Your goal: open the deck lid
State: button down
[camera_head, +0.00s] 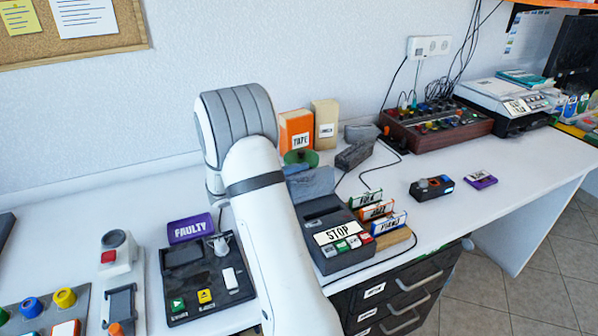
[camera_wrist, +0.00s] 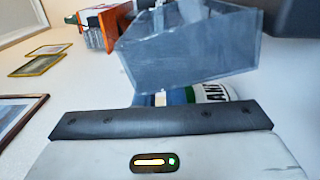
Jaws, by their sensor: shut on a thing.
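The deck (camera_head: 335,232) is a dark box with a STOP label and several coloured buttons, just right of my arm. Its lid (camera_head: 311,184) is a smoky grey panel that stands raised at the back of the deck. In the wrist view the lid (camera_wrist: 190,50) is a large translucent grey shape ahead of my gripper (camera_wrist: 160,98). My gripper is shut on the lid, though the contact is mostly hidden. In the head view my arm hides the gripper.
Upright labelled cases (camera_head: 378,212) stand right of the deck. An orange TAPE box (camera_head: 297,130) stands behind it. A FAULTY tag (camera_head: 190,228) and a black button panel (camera_head: 205,280) lie to the left. The counter at right (camera_head: 480,215) is mostly clear.

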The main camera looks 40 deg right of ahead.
jog(key=shift+f, duration=0.2)
jog(key=shift+s+b, duration=0.15)
jog(key=shift+b, duration=0.6)
jog(key=shift+s+a+m+b, duration=0.1)
jog(key=shift+m+b, duration=0.4)
jog(key=shift+b, duration=0.05)
jog(key=shift+s+r+m+b, duration=0.35)
jog(key=shift+r+m+b, duration=0.35)
jog(key=shift+b, duration=0.2)
jog(key=c, duration=1.6)
grip_release()
jog(key=shift+o, duration=0.2)
